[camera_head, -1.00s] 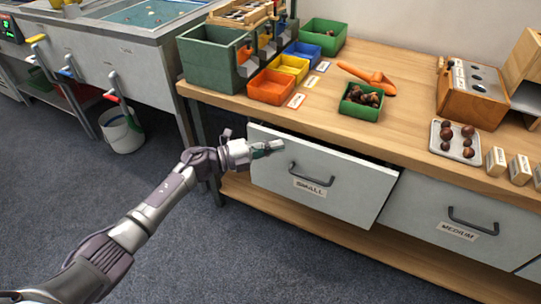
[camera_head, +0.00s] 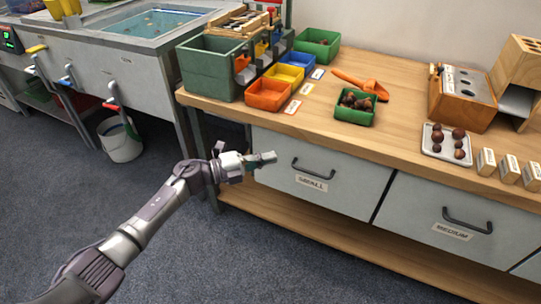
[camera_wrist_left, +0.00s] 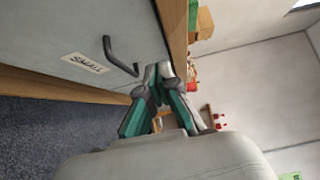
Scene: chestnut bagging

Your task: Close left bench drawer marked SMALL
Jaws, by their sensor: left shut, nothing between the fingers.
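The SMALL drawer (camera_head: 345,189) is the left one under the bench top. Its grey front now sits about level with the neighbouring MEDIUM drawer (camera_head: 420,221), and no gap shows above it. Its dark handle (camera_head: 313,169) and SMALL label (camera_head: 311,183) face out; the label also shows in the left wrist view (camera_wrist_left: 85,63). My left gripper (camera_head: 268,158) is shut and empty at the upper left of the drawer front, left of the handle. In the left wrist view the fingertips (camera_wrist_left: 165,70) are close to the drawer front; contact cannot be told. My right gripper is not in view.
The wooden bench top (camera_head: 300,125) holds a green tray of chestnuts (camera_head: 355,107), an orange scoop (camera_head: 362,84), coloured bins and a metal tray (camera_head: 434,150). A lower shelf (camera_head: 300,222) runs beneath. A white bucket (camera_head: 121,140) stands on the floor at left.

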